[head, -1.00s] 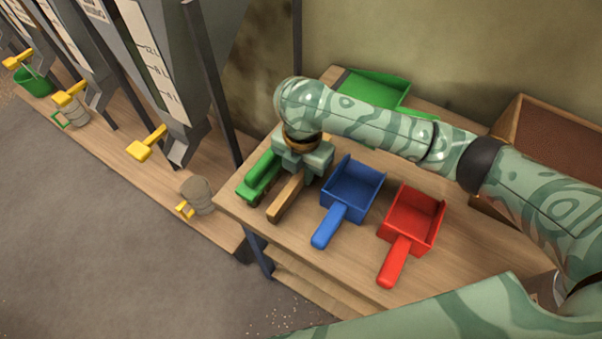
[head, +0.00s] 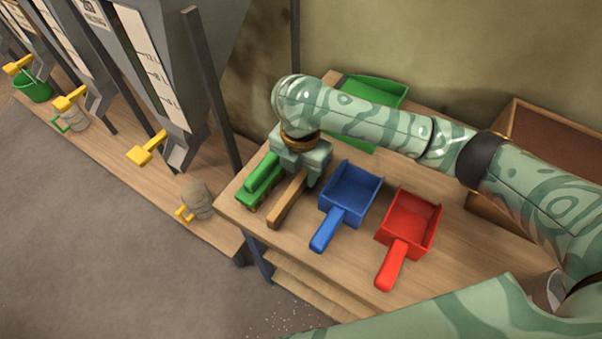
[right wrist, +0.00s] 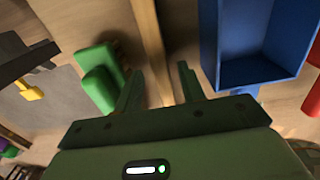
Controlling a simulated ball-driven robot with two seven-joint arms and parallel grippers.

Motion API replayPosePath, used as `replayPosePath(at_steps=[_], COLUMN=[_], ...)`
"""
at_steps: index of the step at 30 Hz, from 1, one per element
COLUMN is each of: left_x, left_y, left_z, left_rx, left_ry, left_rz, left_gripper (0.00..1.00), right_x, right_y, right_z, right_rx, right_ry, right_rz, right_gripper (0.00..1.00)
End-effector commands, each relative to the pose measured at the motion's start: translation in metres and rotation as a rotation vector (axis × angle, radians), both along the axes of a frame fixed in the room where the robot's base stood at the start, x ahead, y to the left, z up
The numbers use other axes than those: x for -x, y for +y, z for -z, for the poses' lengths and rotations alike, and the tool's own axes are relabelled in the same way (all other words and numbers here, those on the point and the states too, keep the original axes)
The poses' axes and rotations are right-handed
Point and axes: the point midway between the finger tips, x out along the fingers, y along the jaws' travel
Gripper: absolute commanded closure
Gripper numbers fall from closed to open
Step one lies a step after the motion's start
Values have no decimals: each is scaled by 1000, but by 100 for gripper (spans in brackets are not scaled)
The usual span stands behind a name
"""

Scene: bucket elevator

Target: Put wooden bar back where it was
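The wooden bar (head: 287,201) lies on the wooden table, between a green brush-like tool (head: 261,181) and the blue scoop (head: 348,193). My right gripper (head: 297,172) is over the bar's far end, pointing down. In the right wrist view, the bar (right wrist: 149,45) runs between the two fingers of the right gripper (right wrist: 158,82), with a gap on each side; the fingers are open. The bar's far end is hidden by the gripper in the head view. My left gripper is not in view.
A red scoop (head: 410,225) lies right of the blue one. A green scoop (head: 372,90) is behind my right arm. A brown box (head: 540,150) stands at the right. Grey hoppers (head: 155,65) with yellow handles stand at the left.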

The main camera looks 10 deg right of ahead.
Motion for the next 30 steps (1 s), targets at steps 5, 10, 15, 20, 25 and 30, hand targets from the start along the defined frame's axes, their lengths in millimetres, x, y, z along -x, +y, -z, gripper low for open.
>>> replayPosePath(at_steps=[5,10,15,20,25,30], left_x=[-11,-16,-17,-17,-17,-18], left_y=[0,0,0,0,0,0], left_z=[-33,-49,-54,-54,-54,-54], left_rx=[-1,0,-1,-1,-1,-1], left_ry=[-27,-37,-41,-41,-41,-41], left_rz=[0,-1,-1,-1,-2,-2], left_gripper=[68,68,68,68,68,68], right_x=[-1,0,0,0,0,0], right_y=[-1,-1,0,0,0,0], right_z=[-55,-85,-97,-96,-96,-96], right_rx=[2,3,2,2,1,1], right_ry=[-9,-6,-2,1,0,0], right_rz=[2,2,2,2,2,2], right_gripper=[60,60,60,60,60,60])
